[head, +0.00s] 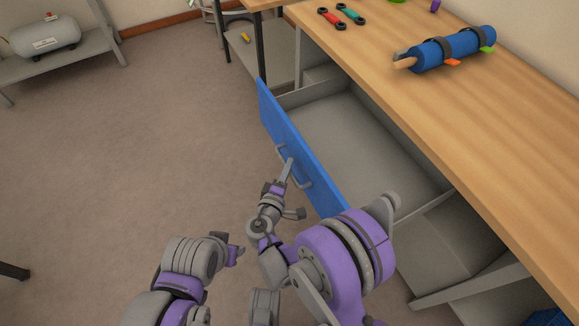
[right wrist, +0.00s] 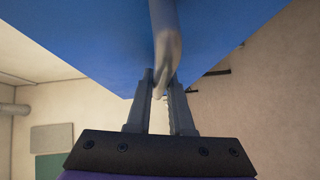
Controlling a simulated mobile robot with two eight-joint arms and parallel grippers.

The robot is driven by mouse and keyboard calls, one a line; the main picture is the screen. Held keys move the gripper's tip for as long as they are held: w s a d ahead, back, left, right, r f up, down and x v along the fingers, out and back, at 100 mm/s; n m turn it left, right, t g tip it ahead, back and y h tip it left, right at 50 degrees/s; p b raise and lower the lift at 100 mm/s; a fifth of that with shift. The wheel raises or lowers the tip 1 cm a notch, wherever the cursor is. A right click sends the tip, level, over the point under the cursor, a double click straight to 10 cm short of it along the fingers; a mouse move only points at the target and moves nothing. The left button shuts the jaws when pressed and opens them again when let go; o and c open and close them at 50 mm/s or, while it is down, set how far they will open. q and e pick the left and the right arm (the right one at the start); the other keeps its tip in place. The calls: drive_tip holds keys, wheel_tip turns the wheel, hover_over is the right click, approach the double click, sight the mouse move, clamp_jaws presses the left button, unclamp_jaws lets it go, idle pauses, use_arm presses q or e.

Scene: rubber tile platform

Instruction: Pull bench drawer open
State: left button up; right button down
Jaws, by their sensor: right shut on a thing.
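The bench drawer (head: 345,135) has a blue front and a grey inside. It stands well out from under the wooden bench top, and its visible inside is empty. A grey bar handle (head: 293,166) is on the blue front. My right gripper (head: 287,172) is at the handle, shut on it. In the right wrist view the handle (right wrist: 166,45) runs down between the two fingers (right wrist: 160,95), below the blue drawer front (right wrist: 90,35). My left arm shows at the bottom of the head view; its gripper (head: 238,252) is apart from the drawer, and its fingers are not clear.
A grey tank (head: 44,38) sits on a low shelf at the far left. The floor (head: 150,150) left of the drawer is clear.

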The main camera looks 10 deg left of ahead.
idle(0.4)
drive_tip(key=c, duration=0.8)
unclamp_jaws()
drive_tip(key=shift+s, duration=0.1)
